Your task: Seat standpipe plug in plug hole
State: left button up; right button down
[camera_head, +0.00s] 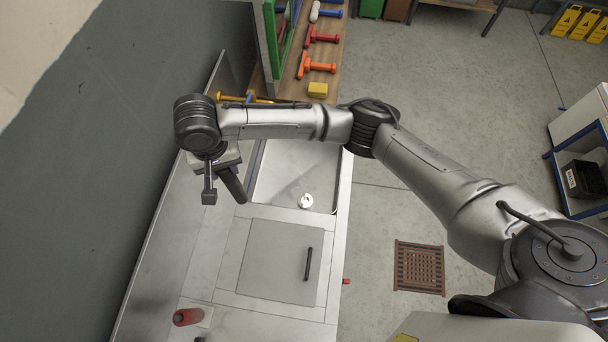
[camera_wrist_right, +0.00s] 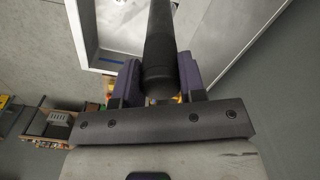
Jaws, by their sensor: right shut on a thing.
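The standpipe plug, a dark round tube (camera_head: 233,185), is held in my right gripper (camera_head: 221,176), left of the sink basin. In the right wrist view the tube (camera_wrist_right: 160,40) is clamped between the gripper's two dark purple fingers and points up the picture. The metal sink basin (camera_head: 285,165) is in the middle of the counter. A round pale fitting with a dark spot (camera_head: 306,201) is on its floor near the front right, apparently the plug hole. The tube is apart from it. My left gripper is out of view.
A square grey panel with a black handle (camera_head: 308,264) lies in front of the basin. A red cylinder (camera_head: 187,316) stands at the counter's front left. Orange and red tools (camera_head: 314,66) and a yellow block (camera_head: 318,90) lie on the wooden shelf behind. A wall borders the left.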

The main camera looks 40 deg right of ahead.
jog(key=w+d+f+m+b, duration=0.1)
jog(key=w+d+f+m, duration=0.3)
jog(key=f, duration=0.5)
jog(key=w+d+f+m+b, duration=0.1)
jog(key=w+d+f, duration=0.1)
jog(key=d+f, duration=0.5)
jog(key=s+d+f+m+b, duration=0.1)
jog(key=s+d+f+m, duration=0.1)
jog(key=d+f, duration=0.4)
jog(key=s+d+f+m+b, duration=0.1)
jog(key=s+d+f, duration=0.4)
jog(key=f, duration=0.9)
jog(key=shift+d+f+m, duration=0.2)
jog(key=shift+d+m, duration=0.3)
jog(key=shift+d, duration=0.4)
jog(key=shift+w, duration=0.1)
notch_tip(320, 180, down, 6)
jog(key=b, duration=0.3)
jog(key=shift+a+r, duration=0.15)
